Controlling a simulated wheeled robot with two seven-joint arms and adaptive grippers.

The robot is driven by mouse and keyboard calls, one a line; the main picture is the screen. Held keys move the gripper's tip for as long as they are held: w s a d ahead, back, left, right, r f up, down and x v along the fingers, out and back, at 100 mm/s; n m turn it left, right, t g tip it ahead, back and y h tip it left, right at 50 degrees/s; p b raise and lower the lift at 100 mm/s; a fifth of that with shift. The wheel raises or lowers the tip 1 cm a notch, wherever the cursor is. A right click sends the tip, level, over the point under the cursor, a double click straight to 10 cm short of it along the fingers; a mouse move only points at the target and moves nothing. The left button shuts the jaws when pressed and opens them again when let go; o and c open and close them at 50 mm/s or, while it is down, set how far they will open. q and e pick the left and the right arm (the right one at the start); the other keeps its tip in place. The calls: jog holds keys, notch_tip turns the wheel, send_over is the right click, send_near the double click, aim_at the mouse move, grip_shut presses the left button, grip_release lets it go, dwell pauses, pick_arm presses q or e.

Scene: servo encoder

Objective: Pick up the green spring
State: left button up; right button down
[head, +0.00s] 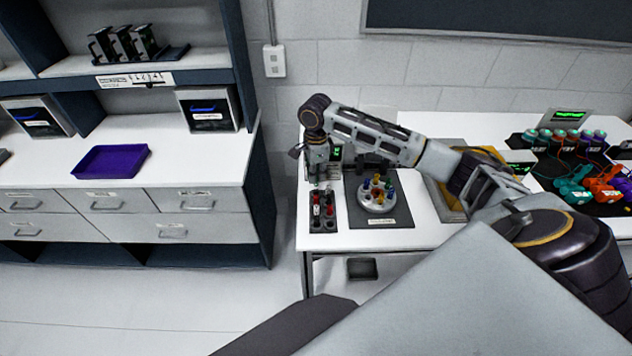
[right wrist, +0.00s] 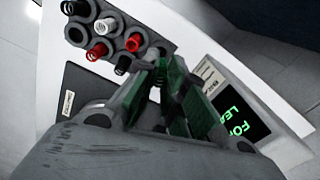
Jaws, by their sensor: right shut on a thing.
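My right gripper (head: 318,178) hangs over the back of a dark spring rack (head: 323,225) at the left end of the white table. In the right wrist view its two fingers (right wrist: 160,78) point at the rack's edge and are closed on a slim, dark green, coiled thing (right wrist: 156,72), which looks like the green spring. The fingers hide part of it, and whether its lower end is clear of the rack cannot be told. Red springs (right wrist: 97,50), a white spring (right wrist: 105,26) and black springs stand in the rack's round holes. My left gripper is not in view.
Right of the rack, a round tray (head: 377,203) with several coloured pieces stands on a dark mat (head: 362,220). A box with a green-lit display (right wrist: 240,115) stands close to the gripper. Shelves with a purple tray (head: 110,161) stand at the left, across a gap.

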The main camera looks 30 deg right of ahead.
jog(key=shift+r, duration=2.4)
jog(key=shift+r, duration=0.15)
